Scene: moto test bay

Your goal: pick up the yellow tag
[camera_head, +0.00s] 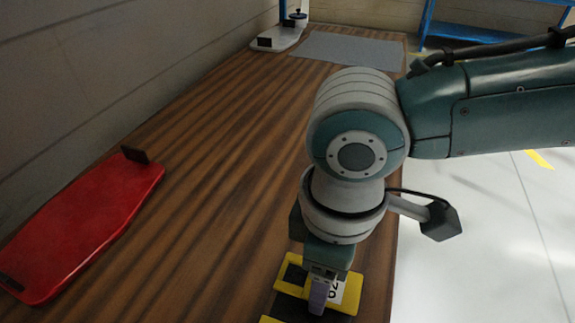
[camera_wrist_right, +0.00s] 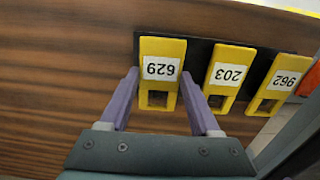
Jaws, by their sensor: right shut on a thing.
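A yellow tag (camera_wrist_right: 161,48) with a white label reading 629 lies at the left end of a black strip in the right wrist view. It also shows in the head view (camera_head: 289,289), partly covered by my gripper. My right gripper (camera_wrist_right: 160,76) has its two purple fingers on either side of this tag and is shut on it. The tag is still at the strip. Two more yellow tags, a middle one (camera_wrist_right: 230,58) and a right one (camera_wrist_right: 282,72), lie beside it with white number labels. My left gripper is not in view.
The tags are near the right edge of a wooden bench (camera_head: 200,200). A red tray (camera_head: 85,225) lies at the left by the wall. A grey mat (camera_head: 350,49) and a white tray (camera_head: 277,38) are at the far end. The bench middle is clear.

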